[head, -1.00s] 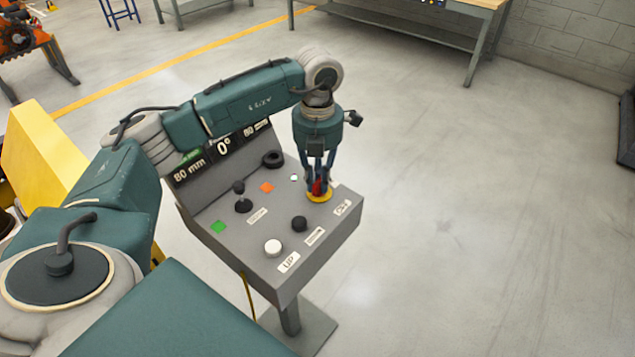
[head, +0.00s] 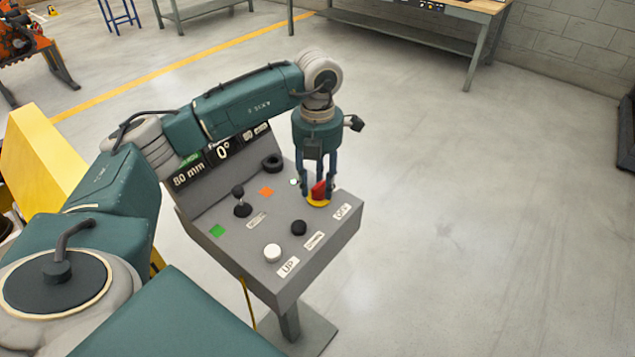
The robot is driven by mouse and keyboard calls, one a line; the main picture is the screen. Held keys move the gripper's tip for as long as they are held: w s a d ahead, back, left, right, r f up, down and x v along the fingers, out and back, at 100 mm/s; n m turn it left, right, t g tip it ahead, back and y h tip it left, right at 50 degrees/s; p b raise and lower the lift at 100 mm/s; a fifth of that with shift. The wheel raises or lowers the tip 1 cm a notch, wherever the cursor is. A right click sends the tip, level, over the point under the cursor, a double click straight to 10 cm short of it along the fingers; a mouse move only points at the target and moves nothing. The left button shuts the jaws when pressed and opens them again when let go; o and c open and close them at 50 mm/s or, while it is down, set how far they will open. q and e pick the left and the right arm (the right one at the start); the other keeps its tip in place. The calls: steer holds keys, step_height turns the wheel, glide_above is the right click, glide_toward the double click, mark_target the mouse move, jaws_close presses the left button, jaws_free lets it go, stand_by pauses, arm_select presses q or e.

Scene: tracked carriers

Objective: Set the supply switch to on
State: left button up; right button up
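The supply switch appears to be the red knob (head: 319,190) on a round yellow base (head: 318,202), at the right rear of the grey control console (head: 325,235). My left gripper (head: 317,194) points straight down over it. Its fingers are spread, one on each side of the red knob, with visible gaps. Whether a fingertip still touches the knob cannot be told. A small round lamp (head: 294,182) left of the knob looks pale green. My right gripper is not in view.
The console also carries a black joystick (head: 241,203), a black button (head: 299,227), a white button (head: 272,252), a black ring (head: 272,162) and a display (head: 222,150). A yellow block (head: 45,160) stands at left. The floor right of the console is clear.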

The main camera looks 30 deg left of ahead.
arm_select(q)
step_height(320, 180, up, 12)
stand_by(0.6)
stand_by(0.4)
